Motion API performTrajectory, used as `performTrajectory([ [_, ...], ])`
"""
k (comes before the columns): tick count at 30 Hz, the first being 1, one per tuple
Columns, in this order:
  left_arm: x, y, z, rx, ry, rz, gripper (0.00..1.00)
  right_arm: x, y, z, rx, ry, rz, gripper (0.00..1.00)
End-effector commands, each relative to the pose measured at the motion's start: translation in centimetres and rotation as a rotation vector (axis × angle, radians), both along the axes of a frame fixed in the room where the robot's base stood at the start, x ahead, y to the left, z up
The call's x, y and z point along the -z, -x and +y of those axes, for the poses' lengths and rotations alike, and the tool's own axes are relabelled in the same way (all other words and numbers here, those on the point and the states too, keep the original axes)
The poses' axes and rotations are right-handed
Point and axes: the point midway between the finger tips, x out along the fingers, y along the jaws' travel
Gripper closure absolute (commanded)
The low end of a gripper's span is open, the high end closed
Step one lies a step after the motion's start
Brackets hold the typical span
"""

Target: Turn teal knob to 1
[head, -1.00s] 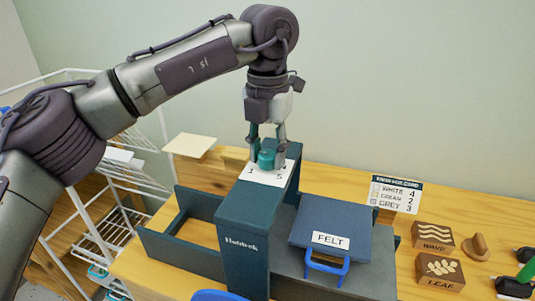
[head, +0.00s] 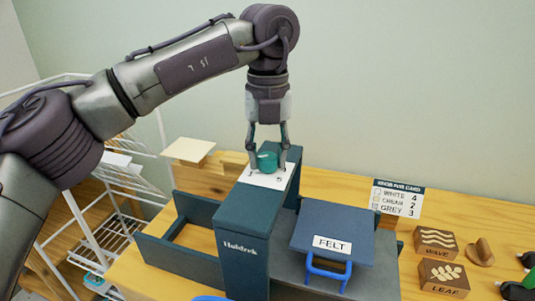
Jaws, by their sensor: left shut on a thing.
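The teal knob (head: 267,160) sits on a white dial plate (head: 262,180) on top of the dark teal press marked "Huldrek" (head: 241,245). Part of the dial's numbers show, but the knob's setting cannot be read. My left gripper (head: 267,158) points down from above, with its fingers on either side of the knob, shut on it. A card (head: 397,198) to the right lists WHITE 4, CREAM 2 and GREY 3.
A dark blue block labelled FELT (head: 332,238) with a blue handle lies right of the press. Wooden stamps marked WAVE (head: 436,241) and LEAF (head: 443,277) stand farther right. A white wire rack (head: 105,225) is at left.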

Motion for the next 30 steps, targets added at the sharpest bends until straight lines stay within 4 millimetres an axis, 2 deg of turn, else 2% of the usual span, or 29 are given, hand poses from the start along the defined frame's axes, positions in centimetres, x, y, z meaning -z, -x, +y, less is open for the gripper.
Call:
performTrajectory([
  [11, -0.1, 0.0, 0.0, -0.007, 0.002, -0.002, 0.96, 0.0, 0.0, 0.0, 0.0, 0.0, 0.0, 1.0],
  [12, -0.1, 0.0, 0.0, -0.007, 0.002, -0.002, 0.54, 0.0, 0.0, 0.0, 0.0, 0.0, 0.0, 1.0],
  [15, -0.1, 0.0, 0.0, -0.006, 0.001, -0.001, 0.38, 0.0, 0.0, 0.0, 0.0, 0.0, 0.0, 1.0],
  [25, -0.1, 0.0, 0.0, -0.005, 0.001, 0.0, 0.36, 0.0, 0.0, -0.3, -0.002, 0.003, 0.0, 1.0],
  [30, -1.8, -0.1, 0.0, -0.006, 0.002, -0.002, 0.36, 0.0, 0.0, -0.2, -0.001, 0.002, 0.0, 1.0],
])
